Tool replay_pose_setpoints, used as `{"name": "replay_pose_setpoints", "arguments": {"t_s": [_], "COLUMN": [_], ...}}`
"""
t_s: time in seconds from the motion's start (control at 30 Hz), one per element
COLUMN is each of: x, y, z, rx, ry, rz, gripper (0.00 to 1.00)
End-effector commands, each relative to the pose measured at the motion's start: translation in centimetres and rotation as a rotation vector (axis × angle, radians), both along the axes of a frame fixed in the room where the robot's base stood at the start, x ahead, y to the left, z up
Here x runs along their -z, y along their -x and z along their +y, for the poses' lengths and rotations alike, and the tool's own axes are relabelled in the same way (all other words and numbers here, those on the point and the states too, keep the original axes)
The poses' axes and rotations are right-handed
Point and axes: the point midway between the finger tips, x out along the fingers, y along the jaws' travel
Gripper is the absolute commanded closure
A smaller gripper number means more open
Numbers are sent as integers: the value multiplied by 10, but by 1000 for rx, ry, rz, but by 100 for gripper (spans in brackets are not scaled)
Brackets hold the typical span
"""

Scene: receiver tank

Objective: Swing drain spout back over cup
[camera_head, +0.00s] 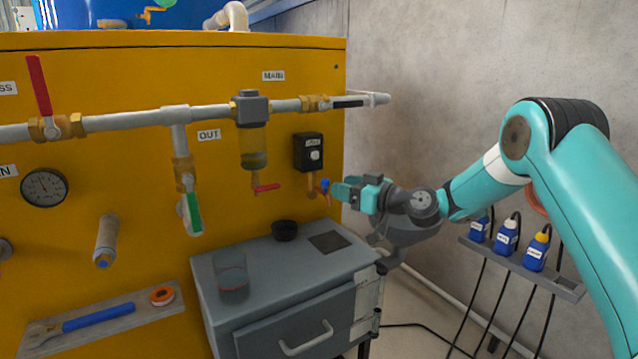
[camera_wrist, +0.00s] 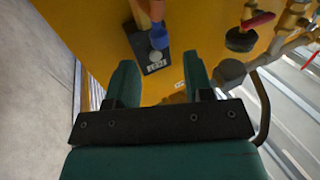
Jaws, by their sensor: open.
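The drain spout (camera_head: 312,186) is a copper tube with a blue tip (camera_head: 325,185), below a small black box (camera_head: 308,151) on the yellow panel. The blue tip points right, toward my gripper. A small black cup (camera_head: 284,230) stands on the grey cabinet, lower left of the spout. My gripper (camera_head: 339,190) is open just right of the tip. In the wrist view, the blue tip (camera_wrist: 158,38) lies just beyond the gap between my open fingers (camera_wrist: 159,65), and nothing is held. Whether a finger touches it I cannot tell.
A clear cup (camera_head: 231,277) stands at the front left of the grey cabinet (camera_head: 265,257). A filter bowl (camera_head: 253,149) with a red-handled valve (camera_head: 266,188) hangs left of the spout. A wall shelf (camera_head: 520,265) with blue bottles is at right.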

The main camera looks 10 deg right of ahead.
Motion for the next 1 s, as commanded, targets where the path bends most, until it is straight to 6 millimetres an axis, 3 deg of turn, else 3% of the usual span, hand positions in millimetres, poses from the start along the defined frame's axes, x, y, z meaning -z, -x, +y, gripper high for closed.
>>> {"name": "replay_pose_setpoints", "arguments": {"t_s": [0.1, 0.3, 0.77, 0.8, 1.0], "x": [2, 2, 0, 0, 0], "y": [-19, -43, -55, -55, -55], "z": [21, 45, 56, 56, 56], "rx": [-3, -1, 1, 1, 1], "ry": [1, 1, 0, 0, 0], "rz": [-3, -2, 1, 1, 1], "gripper": [52, 52, 52, 55, 100]}}
